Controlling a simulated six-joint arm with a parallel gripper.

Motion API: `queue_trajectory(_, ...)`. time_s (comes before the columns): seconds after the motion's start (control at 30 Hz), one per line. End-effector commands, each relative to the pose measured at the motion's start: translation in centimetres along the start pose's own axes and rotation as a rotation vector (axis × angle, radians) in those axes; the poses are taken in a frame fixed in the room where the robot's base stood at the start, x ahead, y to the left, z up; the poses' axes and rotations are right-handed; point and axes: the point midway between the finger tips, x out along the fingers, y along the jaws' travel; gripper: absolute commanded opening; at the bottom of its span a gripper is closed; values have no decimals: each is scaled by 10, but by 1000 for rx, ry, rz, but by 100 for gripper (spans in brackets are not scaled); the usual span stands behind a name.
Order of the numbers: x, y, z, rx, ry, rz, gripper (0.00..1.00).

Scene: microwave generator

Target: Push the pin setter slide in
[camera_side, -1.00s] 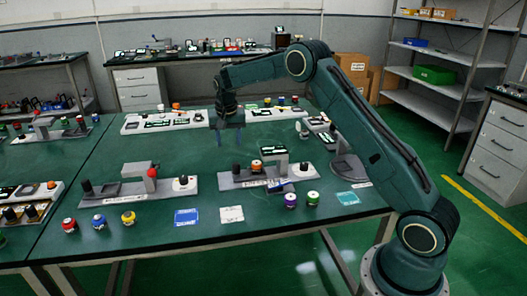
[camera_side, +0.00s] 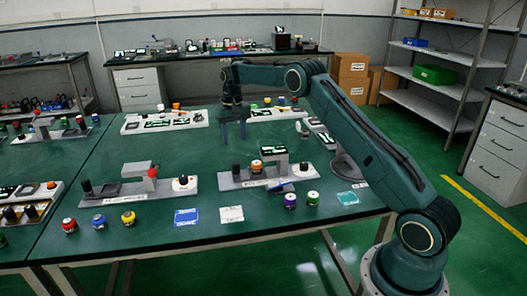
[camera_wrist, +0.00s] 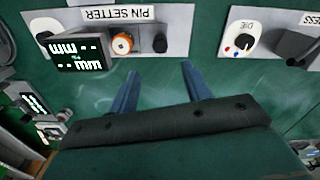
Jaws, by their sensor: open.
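The pin setter is a grey plate station (camera_side: 226,182) in the middle of the table, and its label reads upside down in the wrist view (camera_wrist: 110,15). It carries a dark display block (camera_wrist: 80,50), an orange-topped round part (camera_wrist: 123,43) and a black knob (camera_wrist: 160,43). In the side view the black knob (camera_side: 236,172) stands at its left end and the orange-topped part (camera_side: 257,166) beside it. I cannot tell which part is the slide. My gripper (camera_side: 233,141) is open and empty, behind and above the station. Its two blue fingers (camera_wrist: 159,78) are apart and touch nothing.
A die press station (camera_side: 130,190) stands left of the pin setter; its white dial (camera_wrist: 245,38) shows at upper right in the wrist view. Coloured cylinders and a blue card (camera_side: 187,217) lie along the front. Other stations (camera_side: 165,121) stand behind. Green table between is clear.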

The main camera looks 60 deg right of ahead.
Motion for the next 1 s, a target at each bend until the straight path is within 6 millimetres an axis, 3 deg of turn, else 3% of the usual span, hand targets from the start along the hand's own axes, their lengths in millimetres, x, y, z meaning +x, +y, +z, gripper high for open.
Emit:
queue_trajectory(0.7,102,0,1,1,-2,1,48)
queue_trajectory(1.0,124,0,1,1,-1,0,48)
